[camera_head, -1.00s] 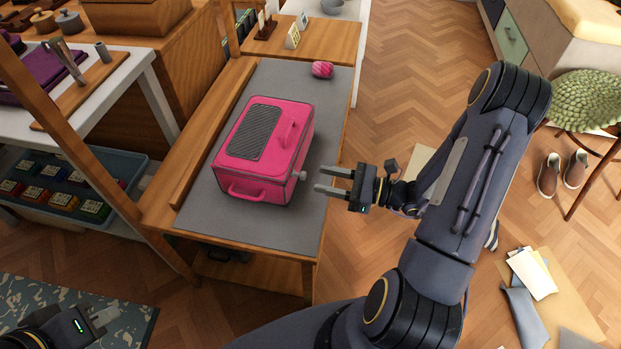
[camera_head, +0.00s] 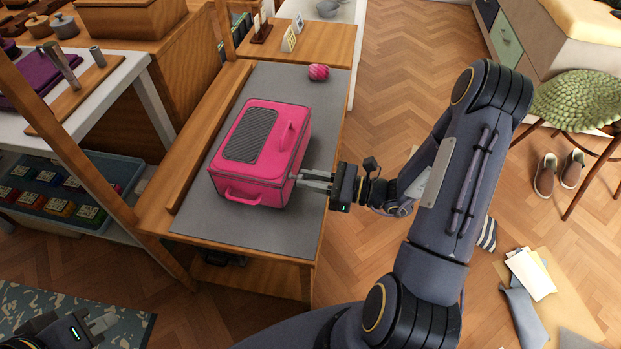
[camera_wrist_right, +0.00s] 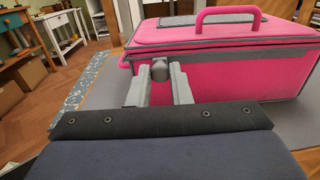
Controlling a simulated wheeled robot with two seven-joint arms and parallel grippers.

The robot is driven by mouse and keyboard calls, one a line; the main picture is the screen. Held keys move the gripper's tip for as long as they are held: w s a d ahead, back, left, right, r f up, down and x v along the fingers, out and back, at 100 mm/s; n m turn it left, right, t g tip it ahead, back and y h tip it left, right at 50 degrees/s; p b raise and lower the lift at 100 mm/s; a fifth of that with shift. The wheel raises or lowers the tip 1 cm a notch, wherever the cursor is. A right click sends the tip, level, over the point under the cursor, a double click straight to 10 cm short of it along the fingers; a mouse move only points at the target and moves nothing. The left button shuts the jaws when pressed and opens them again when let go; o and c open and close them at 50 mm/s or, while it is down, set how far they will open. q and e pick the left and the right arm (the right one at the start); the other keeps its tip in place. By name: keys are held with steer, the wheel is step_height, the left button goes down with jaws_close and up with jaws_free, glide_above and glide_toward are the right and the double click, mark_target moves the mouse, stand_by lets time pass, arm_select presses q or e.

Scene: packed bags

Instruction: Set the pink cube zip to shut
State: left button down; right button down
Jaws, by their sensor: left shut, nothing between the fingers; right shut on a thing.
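The pink cube (camera_head: 275,158) is a boxy pink bag with a grey mesh panel on top and pink handles. It stands on the grey mat of the bench in the head view, and its side fills the upper right of the right wrist view (camera_wrist_right: 245,70). My right gripper (camera_head: 308,181) is at the bag's near right corner, shut on the grey zip pull (camera_wrist_right: 159,70), which sits between its fingers in the right wrist view. The zip track runs along the bag's upper edge. My left gripper (camera_head: 104,321) is shut and empty at the lower left, away from the bag.
The bench mat (camera_head: 265,232) is clear in front of the bag. A pink striped roll (camera_head: 318,72) lies at the mat's far end. A wooden ledge (camera_head: 207,135) runs along the left side. A blue tray (camera_head: 62,195) with several small boxes is at the left.

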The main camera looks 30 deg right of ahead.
stand_by(0.3)
steer(key=b, duration=0.1)
glide_toward(309, 121)
steer(key=x, duration=0.4)
steer(key=shift+a+r, duration=0.25)
steer(key=shift+a, duration=0.1)
steer(key=c, duration=1.3)
jaws_free()
steer(key=v, duration=0.7)
steer(key=shift+s+d+p, duration=0.25)
steer(key=shift+p, duration=0.1)
